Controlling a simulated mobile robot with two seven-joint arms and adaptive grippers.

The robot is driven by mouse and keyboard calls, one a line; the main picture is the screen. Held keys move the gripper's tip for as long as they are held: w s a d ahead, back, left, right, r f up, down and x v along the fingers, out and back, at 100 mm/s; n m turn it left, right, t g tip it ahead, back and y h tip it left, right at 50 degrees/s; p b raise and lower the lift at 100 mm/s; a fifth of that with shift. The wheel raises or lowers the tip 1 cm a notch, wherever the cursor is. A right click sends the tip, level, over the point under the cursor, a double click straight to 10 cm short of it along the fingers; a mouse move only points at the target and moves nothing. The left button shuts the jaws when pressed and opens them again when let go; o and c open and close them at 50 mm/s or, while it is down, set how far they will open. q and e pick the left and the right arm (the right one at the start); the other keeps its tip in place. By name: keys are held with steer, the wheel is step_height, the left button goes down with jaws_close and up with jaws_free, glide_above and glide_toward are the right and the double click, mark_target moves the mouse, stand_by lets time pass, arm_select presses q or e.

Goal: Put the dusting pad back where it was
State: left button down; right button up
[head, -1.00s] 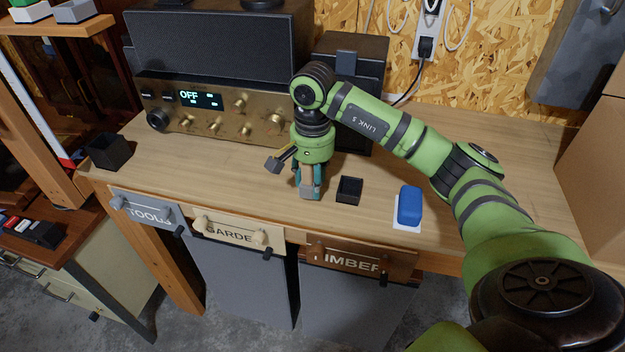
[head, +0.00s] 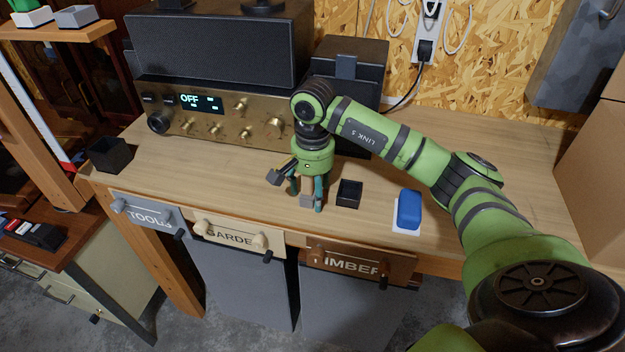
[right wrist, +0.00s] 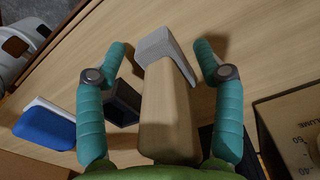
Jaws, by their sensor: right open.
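A wooden block with a grey end, likely the dusting pad, stands on the bench between the fingers of my right gripper (head: 306,195). Its grey part (head: 306,201) shows low between the fingertips in the head view. In the right wrist view its wooden body (right wrist: 168,110) and grey end (right wrist: 165,48) lie between the two teal fingers, with gaps on both sides. My right gripper is open around it. A blue block (head: 409,209) lies on a white square (head: 401,229) to the right. My left gripper is out of view.
A small black open box (head: 349,194) stands just right of the gripper, and another (head: 110,154) at the bench's left end. The brass-fronted radio (head: 215,122) stands behind. Labelled bins hang along the front edge.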

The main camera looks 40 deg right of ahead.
step_height(320, 180, up, 6)
steer(key=shift+f+b, duration=0.1)
steer(key=shift+b, duration=0.85)
step_height(320, 180, up, 6)
steer(key=shift+r+p, duration=0.25)
steer(key=shift+p, duration=0.1)
steer(key=shift+s+f, duration=0.1)
